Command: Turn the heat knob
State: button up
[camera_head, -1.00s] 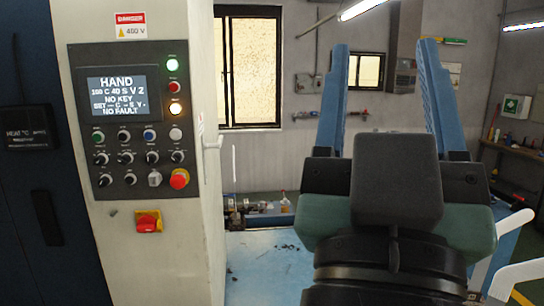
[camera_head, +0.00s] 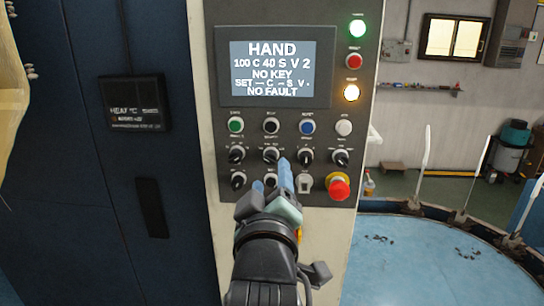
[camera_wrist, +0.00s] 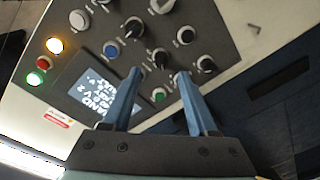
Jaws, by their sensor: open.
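The same knob (camera_head: 271,155) shows just above the fingers in the head view. My gripper partly hides the lower row.
The display (camera_head: 268,68) reads HAND, 100 C, NO KEY, NO FAULT. A red emergency button (camera_head: 338,187) sits at the panel's lower right. Push buttons, including a green one (camera_head: 236,125), line up above the knobs.

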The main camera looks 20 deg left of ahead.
aim_at(270, 162)
jog(key=shift+p+x, duration=0.85)
jog(key=shift+x, duration=2.1)
jog(key=shift+a, duration=0.1)
grip_shut()
